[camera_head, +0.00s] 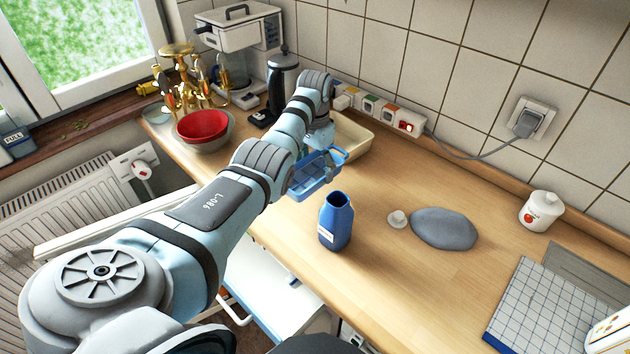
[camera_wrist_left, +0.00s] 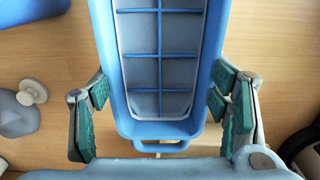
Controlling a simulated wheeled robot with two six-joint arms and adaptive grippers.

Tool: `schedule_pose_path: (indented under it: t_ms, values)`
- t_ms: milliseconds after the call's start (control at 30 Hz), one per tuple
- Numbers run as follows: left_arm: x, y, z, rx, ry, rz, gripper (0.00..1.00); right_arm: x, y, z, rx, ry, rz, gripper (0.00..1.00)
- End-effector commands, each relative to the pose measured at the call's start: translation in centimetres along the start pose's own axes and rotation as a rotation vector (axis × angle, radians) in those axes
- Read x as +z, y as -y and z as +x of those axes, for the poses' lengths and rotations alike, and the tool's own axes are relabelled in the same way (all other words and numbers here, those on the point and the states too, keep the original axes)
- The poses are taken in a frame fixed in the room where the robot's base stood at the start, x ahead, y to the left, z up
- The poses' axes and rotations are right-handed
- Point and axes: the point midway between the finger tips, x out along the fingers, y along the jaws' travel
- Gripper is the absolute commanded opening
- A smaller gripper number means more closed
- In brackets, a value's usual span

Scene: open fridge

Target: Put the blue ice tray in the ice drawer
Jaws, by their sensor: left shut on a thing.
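The blue ice tray (camera_head: 312,182) is beside the end of my left arm, above the wooden counter. In the left wrist view the tray (camera_wrist_left: 160,128) shows its divided cells and end handle. My left gripper (camera_wrist_left: 162,100) has green-padded fingers on both sides of the tray and is shut on it. In the head view the fingers are mostly hidden by the arm. A white fridge part (camera_head: 270,295) with a handle stands open below the counter edge; I cannot tell whether it is the ice drawer. My right gripper is not in view.
A blue bottle (camera_head: 336,222) stands close to the tray. A grey stone-like object (camera_head: 444,229) and small white knob (camera_head: 397,219) lie to its right. A cream tray (camera_head: 352,138) is behind the gripper, and a red bowl (camera_head: 202,125) at left.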

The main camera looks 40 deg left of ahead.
Motion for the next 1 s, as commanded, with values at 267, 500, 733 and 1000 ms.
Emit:
schedule_pose_path:
  t_ms: [267,500,733,1000]
  values:
    - [-0.1,0.0,4.9,0.000,-0.001,0.001,0.33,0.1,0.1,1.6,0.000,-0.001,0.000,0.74]
    - [-0.1,0.0,5.2,-0.001,-0.002,0.002,0.33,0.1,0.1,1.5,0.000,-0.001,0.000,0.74]
    - [-0.1,0.0,5.4,-0.001,-0.002,0.002,0.85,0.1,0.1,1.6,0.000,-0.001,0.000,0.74]
    - [-0.1,0.0,5.4,-0.001,-0.002,0.002,0.89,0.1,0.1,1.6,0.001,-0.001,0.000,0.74]
